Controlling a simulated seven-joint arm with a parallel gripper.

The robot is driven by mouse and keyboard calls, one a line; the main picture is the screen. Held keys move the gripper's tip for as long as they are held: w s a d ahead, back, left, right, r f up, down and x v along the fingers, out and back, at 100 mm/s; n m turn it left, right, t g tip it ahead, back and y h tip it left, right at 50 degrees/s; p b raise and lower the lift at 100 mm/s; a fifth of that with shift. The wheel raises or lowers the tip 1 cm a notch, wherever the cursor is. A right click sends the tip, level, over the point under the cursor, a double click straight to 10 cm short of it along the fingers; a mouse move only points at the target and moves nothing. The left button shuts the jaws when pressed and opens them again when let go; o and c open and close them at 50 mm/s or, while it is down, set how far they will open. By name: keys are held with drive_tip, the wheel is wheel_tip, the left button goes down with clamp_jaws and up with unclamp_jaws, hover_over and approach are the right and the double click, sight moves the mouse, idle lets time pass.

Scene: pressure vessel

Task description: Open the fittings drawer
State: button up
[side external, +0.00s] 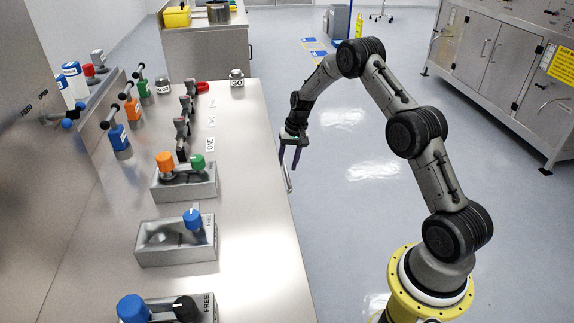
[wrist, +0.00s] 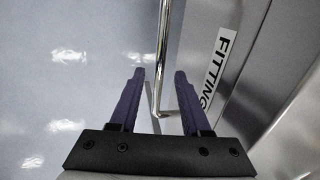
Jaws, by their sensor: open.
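The fittings drawer (wrist: 208,50) shows in the wrist view as a metal front at the right, with a white label reading "FITTING" (wrist: 217,70), partly cut off. Its chrome bar handle (wrist: 162,50) runs down the wrist view and lies between my two open fingers, with a gap on each side. My gripper (wrist: 160,75) has purple fingers and is open. In the side view my gripper (side external: 291,158) points down beside the bench's right edge, and the handle (side external: 288,177) shows just below it. The drawer front is hidden there by the bench top.
Open floor (side external: 345,200) lies right of the bench. A steel cabinet (side external: 490,55) stands at the back right.

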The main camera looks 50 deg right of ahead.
drive_tip(key=shift+f, duration=0.4)
drive_tip(key=shift+c, duration=0.2)
clamp_jaws()
idle(1.1)
